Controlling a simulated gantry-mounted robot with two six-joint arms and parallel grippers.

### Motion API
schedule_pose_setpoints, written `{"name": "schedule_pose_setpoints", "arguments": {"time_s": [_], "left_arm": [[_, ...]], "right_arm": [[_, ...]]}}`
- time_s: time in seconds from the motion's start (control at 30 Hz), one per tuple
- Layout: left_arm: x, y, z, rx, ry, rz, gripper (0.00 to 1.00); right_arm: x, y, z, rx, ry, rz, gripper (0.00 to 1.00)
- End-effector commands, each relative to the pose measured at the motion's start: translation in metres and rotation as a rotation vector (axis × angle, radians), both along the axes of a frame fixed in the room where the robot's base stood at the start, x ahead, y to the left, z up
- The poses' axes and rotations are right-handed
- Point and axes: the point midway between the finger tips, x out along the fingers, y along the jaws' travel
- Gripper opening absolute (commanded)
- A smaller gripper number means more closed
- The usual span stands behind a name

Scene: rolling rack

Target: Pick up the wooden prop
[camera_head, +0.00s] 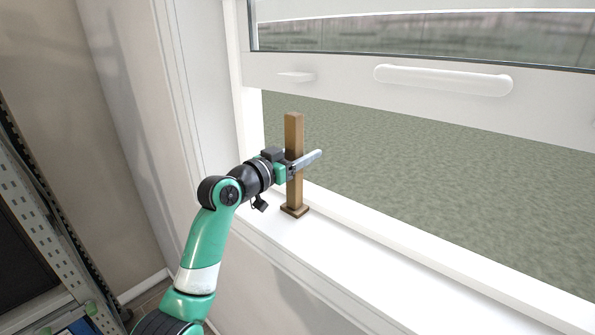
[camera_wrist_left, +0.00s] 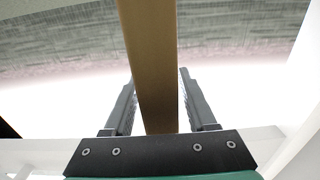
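The wooden prop (camera_head: 293,135) is a brown upright post with a small square foot. It stands on the white window sill (camera_head: 345,248) under the raised sash. My left gripper (camera_head: 305,163) reaches it from the left at about mid-height, with its fingers around the post. In the left wrist view, the prop (camera_wrist_left: 152,60) runs between the two fingers of my left gripper (camera_wrist_left: 156,82). My right gripper is not in view.
The white window sash (camera_head: 345,80), with a long handle (camera_head: 443,79), is raised above the prop. The prop's top shows a little below its lower edge. A metal rack (camera_head: 35,220) stands at the far left. The sill to the right is clear.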

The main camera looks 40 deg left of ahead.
Motion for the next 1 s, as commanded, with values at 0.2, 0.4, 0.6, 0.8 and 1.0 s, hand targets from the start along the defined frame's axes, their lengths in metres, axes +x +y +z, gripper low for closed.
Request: {"name": "schedule_pose_setpoints", "arguments": {"time_s": [0.2, 0.4, 0.6, 0.8, 1.0], "left_arm": [[0.000, 0.000, 0.000, 0.000, 0.000, 0.000, 0.16], [0.000, 0.000, 0.000, 0.000, 0.000, -0.001, 0.00], [0.000, 0.000, 0.001, 0.000, -0.001, -0.001, 0.00], [0.000, -0.001, 0.008, 0.000, -0.001, -0.001, 0.00], [0.001, -0.001, 0.029, 0.002, -0.003, -0.002, 0.00]], "right_arm": [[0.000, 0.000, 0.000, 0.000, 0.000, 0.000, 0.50], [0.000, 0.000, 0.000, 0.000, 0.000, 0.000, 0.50], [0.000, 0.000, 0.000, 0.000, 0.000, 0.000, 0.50], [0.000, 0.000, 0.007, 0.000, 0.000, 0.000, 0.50], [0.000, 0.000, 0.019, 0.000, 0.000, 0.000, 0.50]]}}
